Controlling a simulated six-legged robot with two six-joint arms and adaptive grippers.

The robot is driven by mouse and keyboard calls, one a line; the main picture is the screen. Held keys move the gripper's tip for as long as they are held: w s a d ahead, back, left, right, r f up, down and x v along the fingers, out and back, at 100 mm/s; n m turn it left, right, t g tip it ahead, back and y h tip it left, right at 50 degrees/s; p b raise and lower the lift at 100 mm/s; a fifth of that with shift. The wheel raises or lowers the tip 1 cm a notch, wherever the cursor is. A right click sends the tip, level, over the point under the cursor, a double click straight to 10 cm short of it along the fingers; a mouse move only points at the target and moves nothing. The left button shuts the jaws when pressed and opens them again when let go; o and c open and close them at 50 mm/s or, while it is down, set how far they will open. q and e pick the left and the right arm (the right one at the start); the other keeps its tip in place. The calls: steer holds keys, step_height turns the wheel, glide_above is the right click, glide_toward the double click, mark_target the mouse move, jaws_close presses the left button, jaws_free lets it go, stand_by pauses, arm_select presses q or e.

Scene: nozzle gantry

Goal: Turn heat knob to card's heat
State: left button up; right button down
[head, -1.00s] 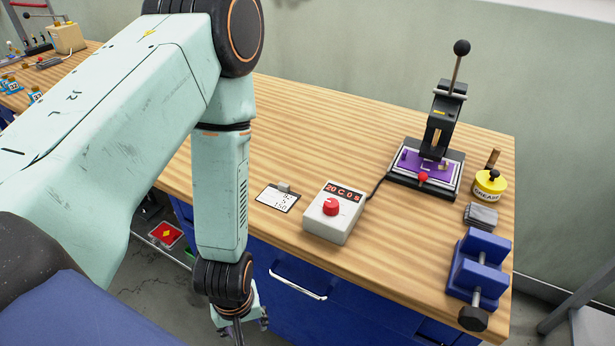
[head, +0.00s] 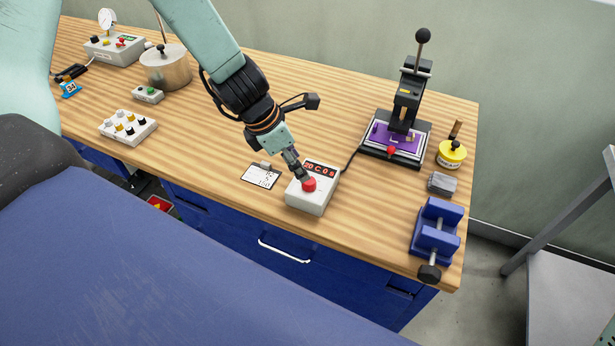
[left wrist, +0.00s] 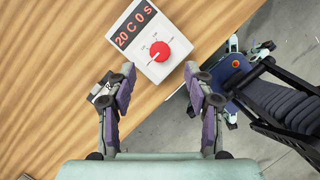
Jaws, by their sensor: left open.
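The white heat controller (head: 318,196) has a red knob (head: 309,185) and a red display reading 20 C 0 s. In the left wrist view the knob (left wrist: 160,51) has a white pointer line and a printed scale around it. The card (head: 261,176) lies on the bench just left of the controller; its small writing is too small to read surely. My left gripper (left wrist: 160,70) is open and empty, its fingertips apart on either side just short of the knob. In the head view the left gripper (head: 300,177) overlaps the knob's edge; contact cannot be told.
A black press (head: 406,115) with a purple plate stands right of the controller, joined by a cable. A yellow grease tin (head: 452,154), a grey block (head: 443,184) and a blue vise (head: 437,232) line the right end. Button boxes (head: 128,127) and a metal pot (head: 166,68) stand left.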

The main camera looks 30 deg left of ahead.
mark_target(309, 181)
arm_select(q)
steer(key=b+x, duration=0.2)
steer(key=x, duration=0.1)
steer(key=shift+a, duration=0.15)
steer(key=b+x, duration=0.2)
steer(key=shift+d+f+b, duration=0.1)
steer(key=shift+d+b, duration=0.1)
steer(key=shift+b, duration=0.1)
steer(key=shift+b+x, duration=0.65)
steer(key=shift+x, duration=0.15)
steer(key=shift+a, duration=0.1)
steer(key=shift+c, duration=0.3)
steer(key=c, duration=0.4)
jaws_close()
